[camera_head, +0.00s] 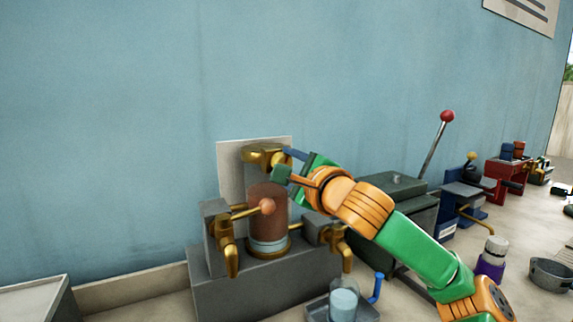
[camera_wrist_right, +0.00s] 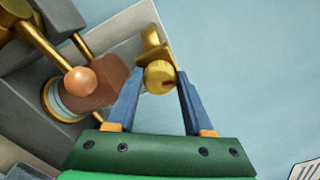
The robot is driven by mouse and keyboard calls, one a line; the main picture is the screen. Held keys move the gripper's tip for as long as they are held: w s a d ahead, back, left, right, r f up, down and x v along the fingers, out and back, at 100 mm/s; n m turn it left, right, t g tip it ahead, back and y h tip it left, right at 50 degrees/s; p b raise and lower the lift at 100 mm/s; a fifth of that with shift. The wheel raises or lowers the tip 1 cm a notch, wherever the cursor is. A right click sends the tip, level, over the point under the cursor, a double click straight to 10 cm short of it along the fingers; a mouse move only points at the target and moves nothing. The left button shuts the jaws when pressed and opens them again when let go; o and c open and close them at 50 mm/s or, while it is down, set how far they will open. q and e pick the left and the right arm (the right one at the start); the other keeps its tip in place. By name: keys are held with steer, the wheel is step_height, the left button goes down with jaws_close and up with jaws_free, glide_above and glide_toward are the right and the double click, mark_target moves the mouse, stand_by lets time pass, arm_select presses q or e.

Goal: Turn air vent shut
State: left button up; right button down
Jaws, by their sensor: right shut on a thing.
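The air vent (camera_head: 262,154) is a brass fitting at the top of the apparatus, in front of a pale plate on the wall. In the right wrist view its round brass knob (camera_wrist_right: 158,73) with a small dark red mark sits between my blue fingertips. My right gripper (camera_head: 284,163) reaches in from the right and is shut on the vent knob. Below it stands a brown cylinder (camera_head: 268,205) with a clear, bluish lower band. My left gripper is not in view.
A brass lever with a copper ball (camera_head: 267,206) projects near the cylinder, with brass taps (camera_head: 231,262) either side. A glass beaker (camera_head: 343,303) stands on a tray below. A red-knobbed lever (camera_head: 447,116) rises at right.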

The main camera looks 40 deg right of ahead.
steer(key=shift+n, duration=1.9)
steer(key=shift+c, duration=1.5)
jaws_free()
steer(key=b+v, duration=0.3)
steer(key=v, duration=0.4)
steer(key=shift+b, duration=0.4)
steer(key=shift+d, duration=0.1)
steer(key=shift+f, duration=0.1)
